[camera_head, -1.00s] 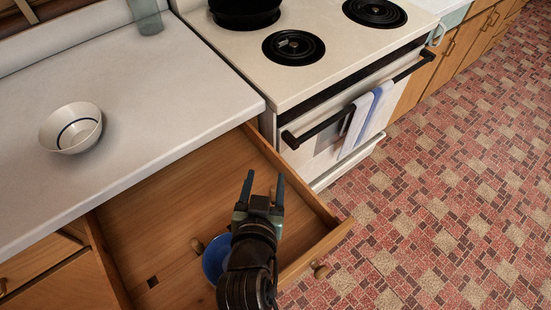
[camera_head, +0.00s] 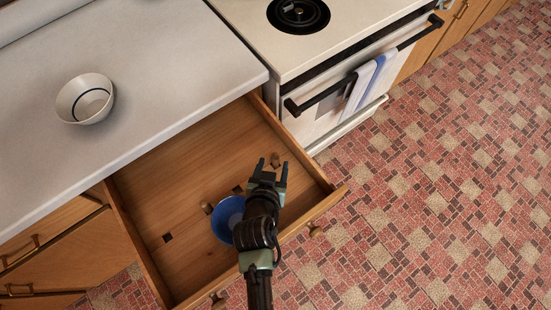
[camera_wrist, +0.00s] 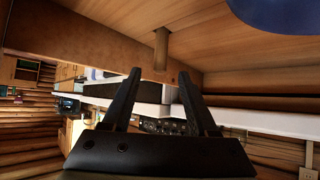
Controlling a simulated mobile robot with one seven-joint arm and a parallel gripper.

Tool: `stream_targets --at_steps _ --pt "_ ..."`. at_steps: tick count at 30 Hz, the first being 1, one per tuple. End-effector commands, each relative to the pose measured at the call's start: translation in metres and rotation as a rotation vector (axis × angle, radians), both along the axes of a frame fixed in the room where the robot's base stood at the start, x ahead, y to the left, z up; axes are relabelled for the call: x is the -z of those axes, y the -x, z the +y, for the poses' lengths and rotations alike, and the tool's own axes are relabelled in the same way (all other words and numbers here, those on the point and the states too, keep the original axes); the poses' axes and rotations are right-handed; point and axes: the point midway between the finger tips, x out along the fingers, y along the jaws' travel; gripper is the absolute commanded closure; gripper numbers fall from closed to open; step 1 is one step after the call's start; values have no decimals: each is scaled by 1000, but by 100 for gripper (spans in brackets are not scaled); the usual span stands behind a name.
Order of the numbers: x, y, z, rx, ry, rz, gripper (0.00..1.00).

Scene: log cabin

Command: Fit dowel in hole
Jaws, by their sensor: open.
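One wooden dowel (camera_head: 276,158) stands up in the open drawer (camera_head: 240,125), just beyond the fingertips of my gripper (camera_head: 273,165). In the wrist view this dowel (camera_wrist: 161,48) appears in front of the gap between my fingers (camera_wrist: 160,85). My gripper is open and empty. A second dowel (camera_head: 207,208) is in the drawer beside the blue bowl (camera_head: 227,220). A dark square hole (camera_head: 167,238) shows in the drawer floor. Another dark square spot (camera_head: 238,190), partly hidden, shows behind the bowl. The bowl also shows in the wrist view (camera_wrist: 275,12).
The white countertop (camera_head: 150,110) with a striped bowl (camera_head: 85,98) overhangs the drawer's back. The stove (camera_head: 330,45) stands at the drawer's right. The drawer's front wall (camera_head: 305,215) lies below my arm. The drawer floor at the back is bare.

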Motion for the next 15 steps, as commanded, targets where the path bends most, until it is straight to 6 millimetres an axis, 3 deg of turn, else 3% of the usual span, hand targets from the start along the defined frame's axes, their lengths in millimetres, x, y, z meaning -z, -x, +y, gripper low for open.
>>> stream_targets --at_steps 15 --pt "30 -40 -7 1 -1 0 41"
